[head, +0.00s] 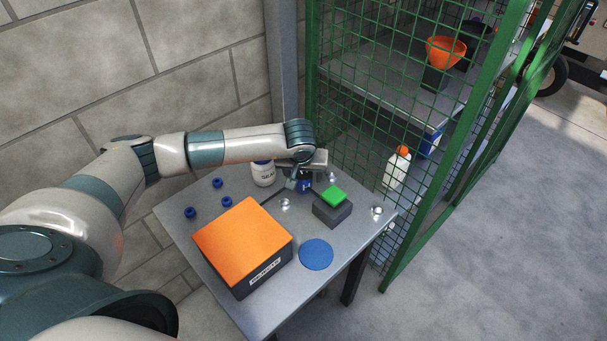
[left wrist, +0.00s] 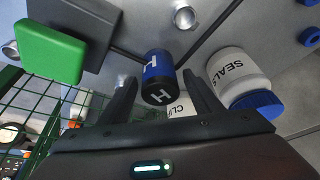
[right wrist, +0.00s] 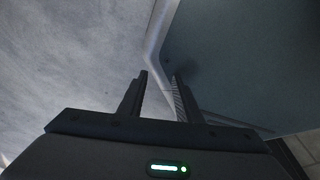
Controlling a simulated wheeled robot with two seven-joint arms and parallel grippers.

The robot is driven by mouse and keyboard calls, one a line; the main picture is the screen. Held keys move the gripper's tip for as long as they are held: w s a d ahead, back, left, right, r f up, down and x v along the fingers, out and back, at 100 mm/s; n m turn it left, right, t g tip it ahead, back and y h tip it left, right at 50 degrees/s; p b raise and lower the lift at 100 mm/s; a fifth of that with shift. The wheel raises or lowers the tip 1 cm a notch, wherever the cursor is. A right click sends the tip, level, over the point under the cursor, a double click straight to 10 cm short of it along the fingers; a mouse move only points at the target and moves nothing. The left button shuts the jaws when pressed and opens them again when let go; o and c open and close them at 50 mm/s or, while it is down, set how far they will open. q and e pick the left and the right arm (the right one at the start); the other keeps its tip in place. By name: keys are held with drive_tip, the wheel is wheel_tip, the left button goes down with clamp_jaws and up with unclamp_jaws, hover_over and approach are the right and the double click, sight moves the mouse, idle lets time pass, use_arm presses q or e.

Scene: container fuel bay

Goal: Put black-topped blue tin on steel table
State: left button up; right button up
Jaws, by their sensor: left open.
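The blue tin (left wrist: 158,66) with a black top marked H shows between and beyond the open fingers of my left gripper (left wrist: 160,85). The fingers do not visibly touch it. In the head view my left gripper (head: 304,178) is low over the far part of the grey steel table (head: 225,275), and only a little blue of the tin (head: 305,185) shows under it. The tin seems to stand at the table; its base contact is hidden. My right gripper (right wrist: 162,85) shows only in its own wrist view, open and empty, with a gap between its fingers.
A white SEALS jar (left wrist: 240,75) stands close beside the left fingers. A dark block with a green top (head: 333,195) stands right of the tin. An orange-topped box (head: 242,238), a blue disc (head: 316,254) and small blue caps share the table. A green mesh cage (head: 400,110) borders it.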

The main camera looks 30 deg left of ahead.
sight(304, 173)
use_arm(q)
drive_tip(key=b+v, duration=0.1)
drive_tip(key=v, duration=0.1)
drive_tip(key=shift+s+r, duration=0.1)
drive_tip(key=shift+r, duration=0.3)
drive_tip(key=shift+s+d+r, duration=0.15)
drive_tip(key=shift+s+r, duration=0.1)
drive_tip(key=shift+r, duration=0.4)
drive_tip(key=b+v, duration=0.2)
drive_tip(key=v, duration=0.6)
use_arm(e)
drive_tip(key=w+a+r+t+y, duration=0.1)
drive_tip(key=w+a+r+t, duration=0.1)
drive_tip(key=w, duration=0.9)
drive_tip(key=shift+a+t, duration=0.5)
drive_tip(key=shift+a, duration=0.65)
